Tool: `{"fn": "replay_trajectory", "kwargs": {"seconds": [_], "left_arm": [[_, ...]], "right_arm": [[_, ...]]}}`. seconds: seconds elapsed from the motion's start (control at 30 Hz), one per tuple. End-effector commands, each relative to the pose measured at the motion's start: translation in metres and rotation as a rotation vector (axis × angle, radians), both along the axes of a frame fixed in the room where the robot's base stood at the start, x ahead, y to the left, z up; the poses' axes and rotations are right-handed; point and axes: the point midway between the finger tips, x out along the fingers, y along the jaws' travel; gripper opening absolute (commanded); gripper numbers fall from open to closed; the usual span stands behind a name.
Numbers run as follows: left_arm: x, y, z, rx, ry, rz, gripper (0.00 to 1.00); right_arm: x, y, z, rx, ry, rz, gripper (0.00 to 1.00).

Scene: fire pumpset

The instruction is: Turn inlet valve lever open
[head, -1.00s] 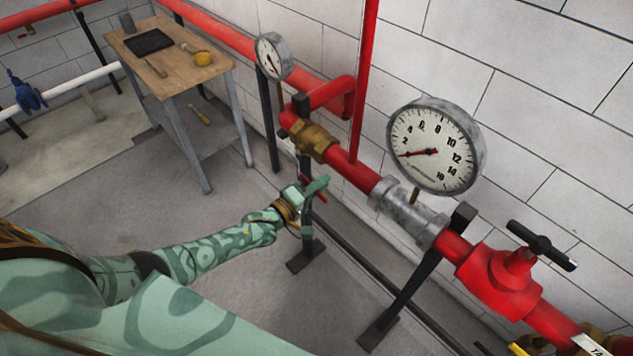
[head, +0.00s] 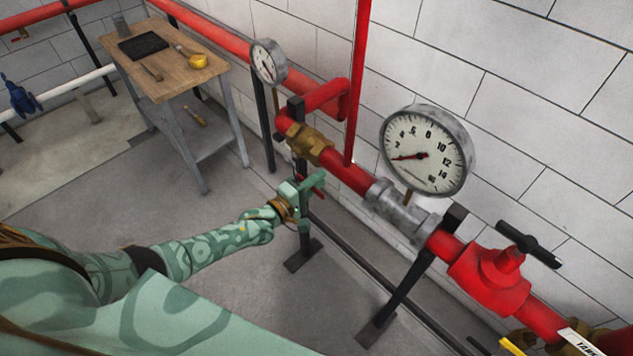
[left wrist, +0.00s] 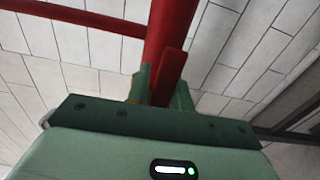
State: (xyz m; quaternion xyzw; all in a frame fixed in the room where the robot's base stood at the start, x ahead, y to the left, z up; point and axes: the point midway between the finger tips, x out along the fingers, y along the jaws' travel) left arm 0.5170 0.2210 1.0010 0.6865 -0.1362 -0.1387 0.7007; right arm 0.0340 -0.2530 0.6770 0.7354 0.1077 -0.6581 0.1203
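My left gripper (head: 314,186) is beside the red pipe run, below the brass valve body (head: 308,143). A red lever (left wrist: 170,72) stands between its two green fingers in the left wrist view. The fingers (left wrist: 160,90) appear closed on both sides of it. In the head view only a small red piece of the lever (head: 318,192) shows at the fingers; the rest is hidden by the gripper. How the lever joins the valve is not clear. My right gripper is not in view.
A large gauge (head: 425,150) and a red valve with a black handle (head: 527,243) are on the pipe to the right. A smaller gauge (head: 268,62) is behind. Black supports (head: 410,285) stand below the pipe. A wooden table (head: 165,75) stands at the back left.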

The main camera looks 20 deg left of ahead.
Motion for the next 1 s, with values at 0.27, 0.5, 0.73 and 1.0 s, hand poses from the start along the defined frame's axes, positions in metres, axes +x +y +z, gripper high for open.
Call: {"fn": "replay_trajectory", "kwargs": {"seconds": [0.27, 0.5, 0.73, 1.0], "left_arm": [[0.000, 0.000, 0.000, 0.004, -0.002, -0.001, 0.39], [-0.017, 0.007, 0.000, 0.005, 0.001, 0.000, 0.39], [-0.073, 0.031, 0.000, 0.006, 0.003, 0.000, 0.39], [-0.131, 0.055, 0.000, 0.004, 0.002, -0.001, 0.39]], "right_arm": [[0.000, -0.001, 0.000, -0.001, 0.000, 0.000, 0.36], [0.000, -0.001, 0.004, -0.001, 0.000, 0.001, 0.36], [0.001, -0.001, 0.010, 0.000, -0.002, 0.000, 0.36], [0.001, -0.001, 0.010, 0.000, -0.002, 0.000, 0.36]]}}
